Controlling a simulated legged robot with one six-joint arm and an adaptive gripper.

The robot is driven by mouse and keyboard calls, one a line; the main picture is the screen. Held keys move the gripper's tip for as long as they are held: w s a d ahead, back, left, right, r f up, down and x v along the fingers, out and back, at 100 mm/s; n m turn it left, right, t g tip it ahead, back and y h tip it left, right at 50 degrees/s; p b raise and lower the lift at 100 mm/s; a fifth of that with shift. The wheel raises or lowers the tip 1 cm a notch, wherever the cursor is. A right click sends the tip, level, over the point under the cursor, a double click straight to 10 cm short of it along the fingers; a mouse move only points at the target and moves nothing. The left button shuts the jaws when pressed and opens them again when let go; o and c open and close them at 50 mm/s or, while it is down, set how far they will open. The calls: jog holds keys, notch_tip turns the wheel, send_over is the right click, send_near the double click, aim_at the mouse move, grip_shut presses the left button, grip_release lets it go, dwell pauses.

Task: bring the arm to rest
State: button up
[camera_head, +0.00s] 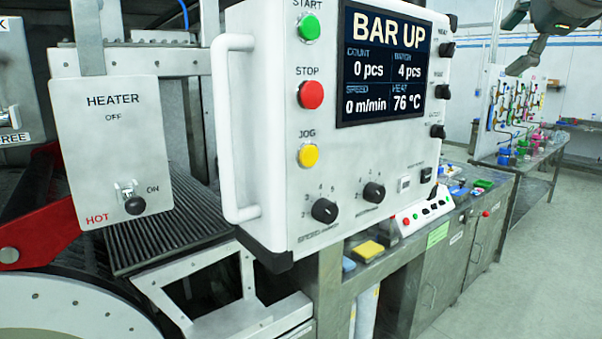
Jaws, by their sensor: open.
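My gripper (514,43) shows at the top right edge, with its dark jaws apart and pointing left. It appears empty and is in the air, clear of the control panel. The rest of my arm is out of view or cut off by the top edge.
A control panel (275,90) with a white handle (226,130) fills the middle; its screen (392,60) reads BAR UP, 76 °C. A heater box (110,150) stands left, its lever (135,204) low. Benches (470,240) run back right beside open floor (545,270).

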jog(key=s+a+f+n+g, duration=0.2)
jog(key=s+a+f+n, duration=0.2)
jog(key=f, duration=1.1)
jog(key=s+a+f+n+g, duration=0.2)
jog(key=s+a+f+n, duration=0.2)
jog(key=f, duration=1.2)
jog(key=s+a+f+n+g, duration=0.2)
jog(key=s+f+n, duration=0.6)
jog(key=f, duration=0.8)
jog(key=a+n, duration=0.2)
jog(key=n, duration=0.1)
jog(key=shift+s+g, duration=0.25)
jog(key=shift+g, duration=0.05)
